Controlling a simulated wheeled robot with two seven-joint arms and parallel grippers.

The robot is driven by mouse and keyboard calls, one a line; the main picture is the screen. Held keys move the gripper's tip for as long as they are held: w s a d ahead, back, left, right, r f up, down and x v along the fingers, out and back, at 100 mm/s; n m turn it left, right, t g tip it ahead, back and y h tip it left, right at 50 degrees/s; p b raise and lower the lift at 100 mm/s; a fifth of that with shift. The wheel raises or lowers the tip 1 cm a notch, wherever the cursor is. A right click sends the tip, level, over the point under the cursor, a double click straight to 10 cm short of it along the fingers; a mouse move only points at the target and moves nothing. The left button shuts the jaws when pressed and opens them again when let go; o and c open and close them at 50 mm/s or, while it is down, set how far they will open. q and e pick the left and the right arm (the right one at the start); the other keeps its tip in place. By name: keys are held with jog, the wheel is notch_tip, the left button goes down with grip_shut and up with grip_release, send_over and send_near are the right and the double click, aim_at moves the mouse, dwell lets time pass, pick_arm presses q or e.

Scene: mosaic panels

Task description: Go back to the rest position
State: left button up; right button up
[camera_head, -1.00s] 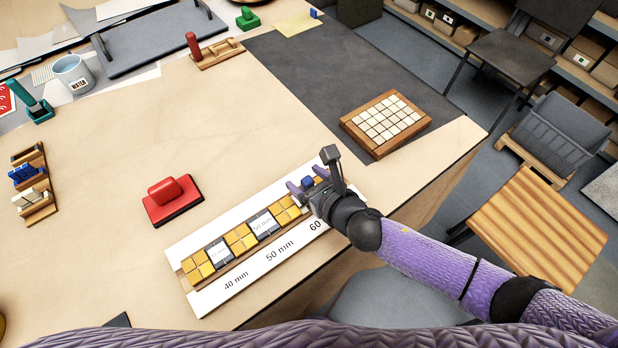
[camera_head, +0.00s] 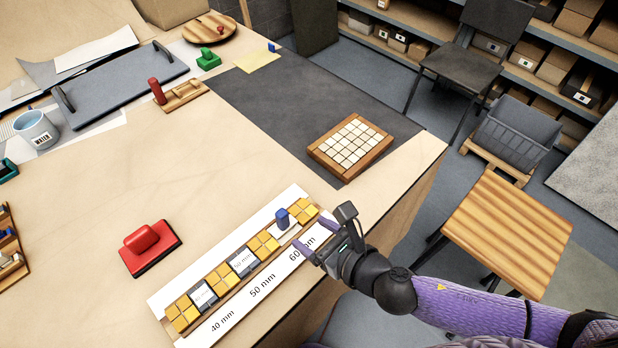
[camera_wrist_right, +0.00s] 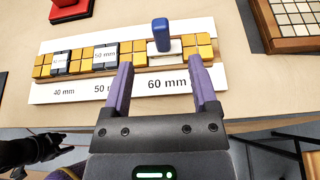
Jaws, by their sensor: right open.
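My right gripper (camera_head: 316,240) is open and empty at the front edge of the table, just in front of the 60 mm end of a white labelled strip (camera_head: 262,290). In the right wrist view its two purple fingers (camera_wrist_right: 161,90) stand apart, with the 60 mm label between them. A wooden rail with yellow tile blocks (camera_head: 220,273) lies along the strip, with dark gauge pieces between some blocks. A small blue-handled piece (camera_head: 282,218) stands upright on a white base in the rail; it also shows in the right wrist view (camera_wrist_right: 161,35), beyond the fingers.
A red stamp-like block (camera_head: 150,248) lies left of the strip. A wooden stool (camera_head: 510,228) and a chair stand off the table to the right.

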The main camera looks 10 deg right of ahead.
jog(key=s+d+n+g+h, duration=0.4)
jog(key=s+d+n, duration=0.15)
jog(key=n, duration=1.05)
jog(key=s+d+n+g+h, duration=0.35)
jog(key=s+n, duration=0.25)
jog(key=n, duration=1)
notch_tip(320, 180, down, 23)
jog(key=s+m+g+b, duration=0.1)
jog(key=s+b, duration=0.2)
jog(key=b, duration=0.2)
pick_arm(q)
notch_tip(320, 180, down, 10)
jog(key=b, duration=0.5)
jog(key=shift+s+d, duration=0.15)
jog(key=shift+s, duration=0.3)
pick_arm(e)
jog(key=s+d+f+g, duration=0.1)
jog(key=s+f, duration=0.5)
jog(key=f, duration=0.1)
jog(key=s+d+f, duration=0.2)
jog(key=s+f, duration=0.5)
jog(key=f, duration=0.1)
jog(key=shift+s+d+f+g, duration=0.2)
jog(key=shift+d+f+g, duration=0.05)
jog(key=shift+f+g, duration=0.1)
jog(key=shift+h, duration=0.25)
